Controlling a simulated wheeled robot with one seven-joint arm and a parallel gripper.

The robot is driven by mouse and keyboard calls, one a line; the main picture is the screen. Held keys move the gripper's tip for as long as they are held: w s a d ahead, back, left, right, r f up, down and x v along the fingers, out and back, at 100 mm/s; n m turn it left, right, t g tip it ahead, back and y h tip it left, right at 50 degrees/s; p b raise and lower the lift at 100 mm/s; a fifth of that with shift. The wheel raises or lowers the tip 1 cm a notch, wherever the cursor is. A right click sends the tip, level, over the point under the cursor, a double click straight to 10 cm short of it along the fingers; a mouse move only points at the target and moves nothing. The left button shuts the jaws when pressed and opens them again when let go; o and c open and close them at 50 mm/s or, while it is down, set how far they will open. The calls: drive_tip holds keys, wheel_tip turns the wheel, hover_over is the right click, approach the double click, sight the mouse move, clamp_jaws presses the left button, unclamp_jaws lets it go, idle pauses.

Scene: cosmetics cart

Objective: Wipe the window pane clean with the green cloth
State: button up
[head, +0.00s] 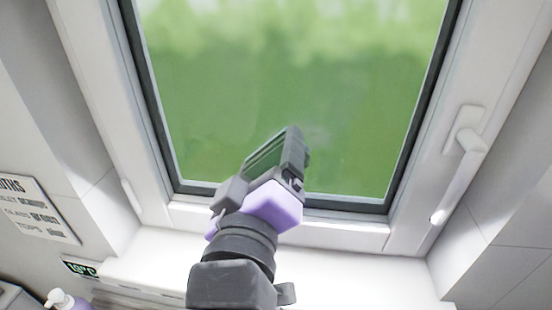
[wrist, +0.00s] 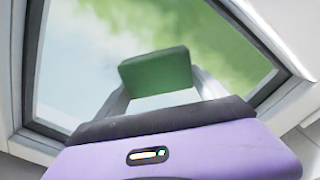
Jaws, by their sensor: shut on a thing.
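The window pane (head: 300,60) fills the upper middle of the head view, with green and pale blur behind it. A small hazy patch shows on the glass near my gripper's tip. The pane also fills much of the wrist view (wrist: 85,60). My gripper (head: 282,148) is in front of the lower part of the pane, pointing up at it. It is shut on the green cloth (wrist: 156,71), a dark green folded block between the fingertips. In the head view the cloth is mostly hidden by the gripper. I cannot tell whether the cloth touches the glass.
A white frame with a dark seal surrounds the pane. A white window handle (head: 462,160) sticks out on the right. A white sill (head: 340,275) lies below. At lower left are a sign (head: 38,208), a small display (head: 80,267) and a pump bottle (head: 62,300).

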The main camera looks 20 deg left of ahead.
sight(333, 140)
drive_tip(key=shift+s+a, duration=0.15)
drive_tip(key=shift+a, duration=0.9)
drive_tip(key=shift+r+p, duration=0.9)
drive_tip(key=shift+r, duration=0.2)
drive_tip(key=shift+w+d+f+p, duration=0.1)
drive_tip(key=shift+w+d+p, duration=0.15)
drive_tip(key=shift+d, duration=0.9)
drive_tip(key=shift+w+d+p, duration=0.2)
drive_tip(key=shift+w+d, duration=0.05)
drive_tip(key=shift+d, duration=0.85)
drive_tip(key=shift+w+d, duration=0.35)
drive_tip(key=shift+d, duration=0.55)
drive_tip(key=shift+w+d, duration=0.3)
drive_tip(key=shift+d, duration=0.6)
drive_tip(key=shift+w+d, duration=0.2)
drive_tip(key=shift+d, duration=1.2)
drive_tip(key=shift+s, duration=0.1)
